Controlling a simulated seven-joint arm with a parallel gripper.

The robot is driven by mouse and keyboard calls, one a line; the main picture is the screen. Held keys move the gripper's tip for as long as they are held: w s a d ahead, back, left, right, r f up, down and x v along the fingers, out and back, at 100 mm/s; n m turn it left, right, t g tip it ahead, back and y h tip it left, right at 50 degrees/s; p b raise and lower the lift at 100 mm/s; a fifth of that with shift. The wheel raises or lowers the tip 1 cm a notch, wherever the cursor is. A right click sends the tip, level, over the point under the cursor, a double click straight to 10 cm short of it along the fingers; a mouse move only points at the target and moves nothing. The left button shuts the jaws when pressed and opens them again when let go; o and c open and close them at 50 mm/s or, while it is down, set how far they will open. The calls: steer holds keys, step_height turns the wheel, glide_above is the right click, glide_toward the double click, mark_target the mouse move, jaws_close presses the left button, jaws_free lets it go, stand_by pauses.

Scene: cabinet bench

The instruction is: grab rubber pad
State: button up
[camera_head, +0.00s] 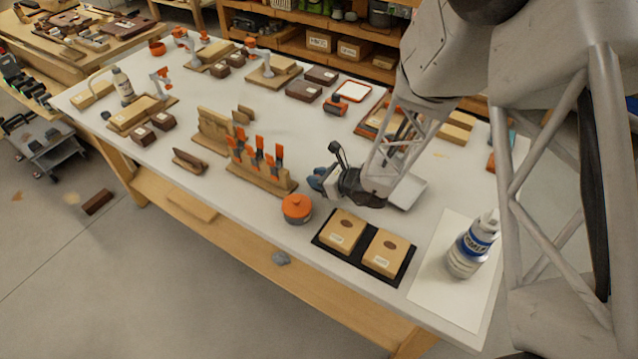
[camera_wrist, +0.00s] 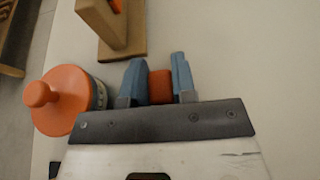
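A small red-orange block, which looks like the rubber pad (camera_wrist: 160,87), shows in the wrist view between my gripper's two blue-grey fingers. My gripper (camera_wrist: 158,80) has one finger on each side of the block, with little or no gap. I cannot tell whether the fingers press on it. In the head view my gripper (camera_head: 318,181) is low over the white bench, right of the clamp rack. The block is not visible there.
An orange-lidded round pot (camera_head: 297,208) stands close to my gripper; it also shows in the wrist view (camera_wrist: 62,102). A wooden rack with orange clamps (camera_head: 262,170) is to the left. A black tray (camera_head: 363,262) with two wooden blocks and a white bottle (camera_head: 468,256) are nearer the front.

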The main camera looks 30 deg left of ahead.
steer(key=shift+c, duration=1.1)
steer(key=shift+r, duration=0.1)
steer(key=shift+r, duration=4.9)
